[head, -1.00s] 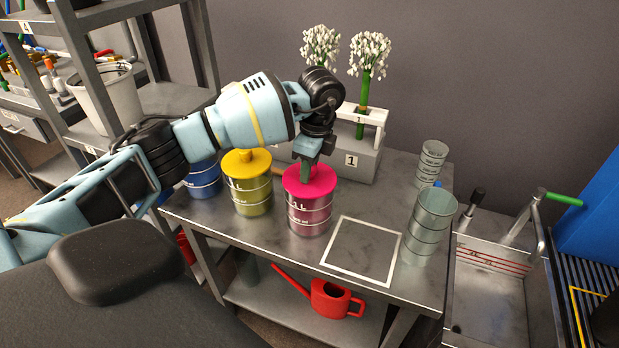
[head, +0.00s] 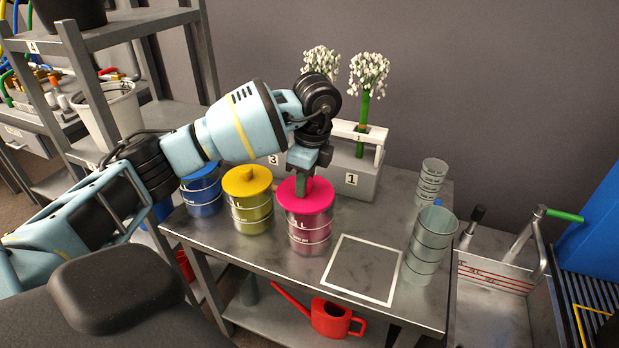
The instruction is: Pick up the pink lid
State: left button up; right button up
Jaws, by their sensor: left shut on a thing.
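The pink lid (head: 303,191) is a flat disc just above the mouth of the pink-banded can (head: 310,233), a little left of centre on it. My left gripper (head: 303,182) points down from above, shut on the middle of the lid; its grip on the knob is mostly hidden by the fingers. The gap between lid and can rim is small and hard to judge. My right gripper is not in view.
A yellow-lidded can (head: 249,212) and a blue-lidded can (head: 202,192) stand to the left. A flower stand (head: 350,172) is behind. A white square outline (head: 363,269) lies clear on the table; clear stacked cups (head: 430,245) stand at right.

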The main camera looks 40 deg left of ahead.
pick_arm(q)
jog(key=s+d+r, duration=0.1)
jog(key=s+d, duration=0.2)
jog(key=s, duration=1)
jog(key=shift+r, duration=0.15)
jog(key=shift+d, duration=0.1)
